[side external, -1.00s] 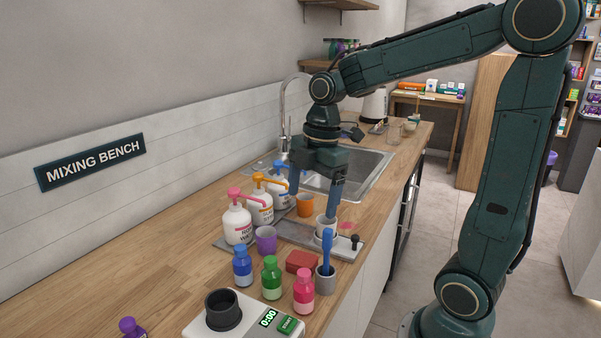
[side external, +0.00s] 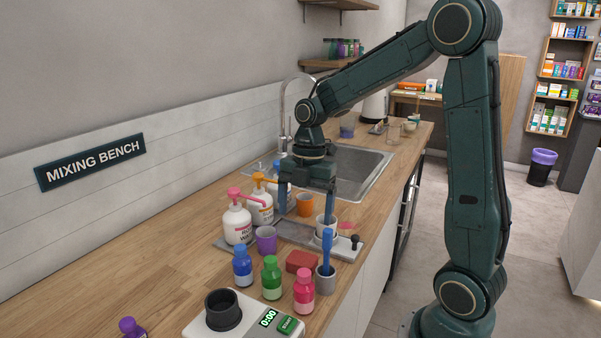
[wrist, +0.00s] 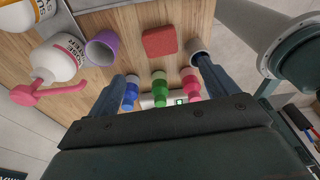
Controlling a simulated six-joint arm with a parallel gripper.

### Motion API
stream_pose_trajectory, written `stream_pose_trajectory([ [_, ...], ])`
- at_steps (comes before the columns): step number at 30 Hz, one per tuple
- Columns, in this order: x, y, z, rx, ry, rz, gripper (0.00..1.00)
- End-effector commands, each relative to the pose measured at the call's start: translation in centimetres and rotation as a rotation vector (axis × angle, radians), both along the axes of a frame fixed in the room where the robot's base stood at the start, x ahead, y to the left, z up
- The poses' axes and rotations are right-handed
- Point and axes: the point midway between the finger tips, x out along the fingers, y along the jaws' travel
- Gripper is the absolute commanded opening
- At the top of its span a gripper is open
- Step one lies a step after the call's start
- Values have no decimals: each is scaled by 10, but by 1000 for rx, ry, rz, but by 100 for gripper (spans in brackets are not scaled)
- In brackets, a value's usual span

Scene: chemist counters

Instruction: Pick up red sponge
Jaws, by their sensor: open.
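The red sponge (side external: 301,261) lies flat on the wooden counter, behind the green and pink bottles and left of a grey cup holding a blue-handled tool. In the wrist view the sponge (wrist: 159,41) shows whole near the top middle. My gripper (side external: 306,212) is open and empty, with its fingers apart and pointing down. It is above the counter, farther back than the sponge, near the orange cup and the sink's front edge. In the wrist view the two fingers of my gripper (wrist: 166,75) frame the bottles, and the sponge lies beyond them.
The blue (side external: 242,266), green (side external: 271,278) and pink (side external: 304,291) bottles stand in front of the sponge. The grey cup (side external: 325,281) is close at its right. A purple cup (side external: 266,239) and pump bottles (side external: 237,222) stand to the left. The sink (side external: 358,176) is behind.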

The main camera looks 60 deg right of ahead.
Motion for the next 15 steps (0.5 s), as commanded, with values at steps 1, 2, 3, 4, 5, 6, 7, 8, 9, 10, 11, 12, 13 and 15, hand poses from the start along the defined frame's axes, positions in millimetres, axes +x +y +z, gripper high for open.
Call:
stream_pose_trajectory([
  [1, -1, 2, -8, 1, 5, 1, 85],
  [2, -1, 2, -13, 2, 5, 0, 85],
  [3, -1, 3, -19, 2, 4, 0, 85],
  [4, -1, 4, -23, 2, 5, 0, 85],
  [5, -1, 5, -28, 2, 5, 0, 85],
  [6, -2, 5, -34, 1, 5, 0, 85],
  [7, -1, 6, -38, 1, 4, 0, 85],
  [8, -1, 6, -42, 1, 5, 0, 85],
  [9, -1, 7, -47, 1, 4, 0, 85],
  [10, -1, 8, -50, 1, 3, -1, 85],
  [11, -1, 8, -52, 0, 3, -1, 85],
  [12, -1, 8, -55, 0, 2, -1, 85],
  [13, -1, 9, -57, 0, 2, -1, 85],
  [15, -2, 9, -60, 0, 2, -1, 85],
])
